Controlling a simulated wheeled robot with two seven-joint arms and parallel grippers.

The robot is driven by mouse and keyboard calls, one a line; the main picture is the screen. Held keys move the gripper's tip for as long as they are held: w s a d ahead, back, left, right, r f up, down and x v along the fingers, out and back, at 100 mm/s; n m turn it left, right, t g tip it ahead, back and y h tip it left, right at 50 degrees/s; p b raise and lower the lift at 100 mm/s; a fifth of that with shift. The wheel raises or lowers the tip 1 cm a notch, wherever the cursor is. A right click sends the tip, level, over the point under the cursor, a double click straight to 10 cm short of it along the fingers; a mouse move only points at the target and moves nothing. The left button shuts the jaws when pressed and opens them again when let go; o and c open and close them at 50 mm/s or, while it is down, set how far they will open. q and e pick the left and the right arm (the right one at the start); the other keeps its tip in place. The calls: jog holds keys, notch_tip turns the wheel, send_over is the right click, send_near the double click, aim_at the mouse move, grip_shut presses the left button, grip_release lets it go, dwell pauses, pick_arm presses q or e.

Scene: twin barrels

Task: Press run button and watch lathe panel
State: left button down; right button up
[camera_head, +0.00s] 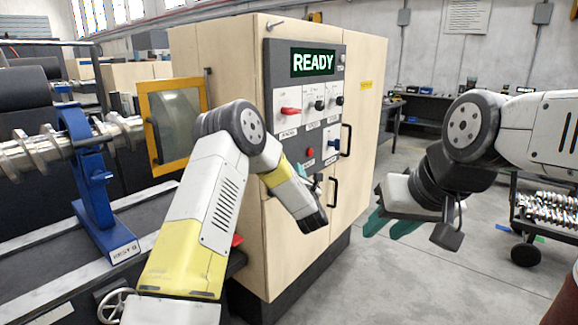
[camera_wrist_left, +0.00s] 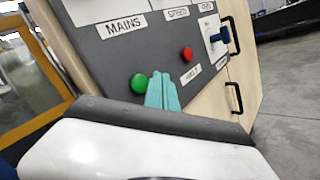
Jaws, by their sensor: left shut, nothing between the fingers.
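The dark grey lathe panel (camera_head: 283,78) is on the front of a wooden cabinet, and its display (camera_head: 313,63) reads "READY" in green. A round green button (camera_wrist_left: 138,83) shows in the left wrist view at the panel's lower part; my left arm hides it in the head view. A red button (camera_head: 309,152) sits up and right of it. My left gripper (camera_wrist_left: 162,80) has its teal fingers together and empty, close beside the green button; I cannot tell whether they touch the panel. My right gripper (camera_head: 391,225) is open and empty, right of the cabinet.
A red lever (camera_head: 290,111) and black knobs are on the upper panel, a blue switch (camera_head: 333,142) below them. Black door handles (camera_head: 334,191) stick out at the right. A blue steady rest (camera_head: 94,185) stands at left.

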pick_arm(q)
jog(key=shift+w+a, duration=0.7)
jog(key=shift+a, duration=0.2)
jog(key=shift+a, duration=0.15)
dwell(1.4)
jog(key=shift+w+a, duration=0.2)
jog(key=shift+w, duration=0.05)
